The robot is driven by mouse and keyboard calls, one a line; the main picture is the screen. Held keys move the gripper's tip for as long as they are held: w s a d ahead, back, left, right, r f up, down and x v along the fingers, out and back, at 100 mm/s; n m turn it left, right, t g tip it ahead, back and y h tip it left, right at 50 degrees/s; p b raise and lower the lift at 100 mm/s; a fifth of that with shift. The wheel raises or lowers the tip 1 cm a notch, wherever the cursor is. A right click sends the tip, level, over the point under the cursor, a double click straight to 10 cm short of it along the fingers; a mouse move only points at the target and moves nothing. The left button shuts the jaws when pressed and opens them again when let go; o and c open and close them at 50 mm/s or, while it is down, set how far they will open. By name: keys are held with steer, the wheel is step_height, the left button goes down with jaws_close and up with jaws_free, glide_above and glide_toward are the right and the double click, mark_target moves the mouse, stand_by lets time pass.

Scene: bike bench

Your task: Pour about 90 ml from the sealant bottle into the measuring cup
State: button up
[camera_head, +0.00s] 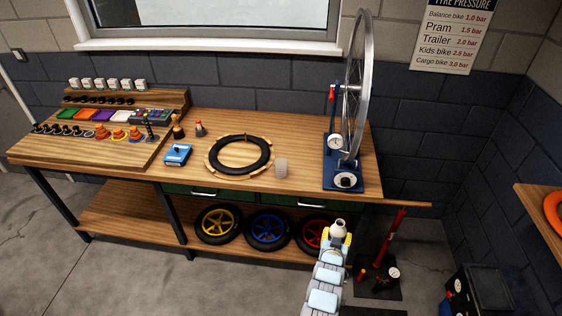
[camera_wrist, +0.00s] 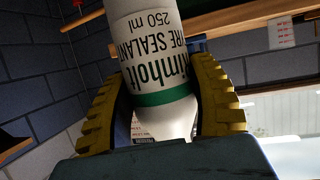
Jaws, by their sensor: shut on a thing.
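The white sealant bottle with a green band (camera_wrist: 165,99) is between the yellow fingers of my gripper (camera_wrist: 165,108) in the wrist view; its label reads "250 ml" and appears upside down there. In the head view the bottle's top (camera_head: 338,227) shows at my gripper (camera_head: 340,238), in front of the bench's front edge and below its top. My gripper is shut on the bottle. The clear measuring cup (camera_head: 281,168) stands on the bench, right of the black tyre ring, apart from the bottle. Whether the bottle is open cannot be told.
The wooden bench (camera_head: 230,122) carries a tyre on a wooden ring (camera_head: 213,155), a blue box (camera_head: 177,154) and a wheel truing stand (camera_head: 343,175) right of the cup. A red floor pump (camera_head: 392,235) stands right of my arm. Bench surface before the cup is clear.

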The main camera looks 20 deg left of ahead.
steer(key=shift+w+a+f+p, duration=0.1)
steer(key=shift+w+a+p, duration=0.1)
steer(key=shift+w, duration=0.25)
steer(key=shift+w+a+f+p, duration=0.1)
steer(key=shift+w+a+p, duration=0.1)
steer(key=shift+w, duration=0.25)
steer(key=shift+w+a, duration=0.15)
steer(key=shift+w, duration=0.15)
steer(key=shift+w+a+f+n+y+p, duration=0.3)
steer(key=shift+w+a+n+y+p, duration=0.1)
steer(key=shift+w+a+p, duration=0.35)
steer(key=shift+w+a+r+n+y+p, duration=0.15)
steer(key=shift+w+a+n+y+p, duration=0.15)
steer(key=shift+a+p, duration=0.35)
steer(key=shift+w+a+r+n+y+p, duration=0.15)
steer(key=shift+a+n+y+p, duration=0.2)
steer(key=shift+a, duration=0.6)
steer(key=shift+w+a+r+n+y+p, duration=0.1)
steer(key=shift+w+a+n+y+p, duration=0.25)
steer(key=shift+a, duration=0.45)
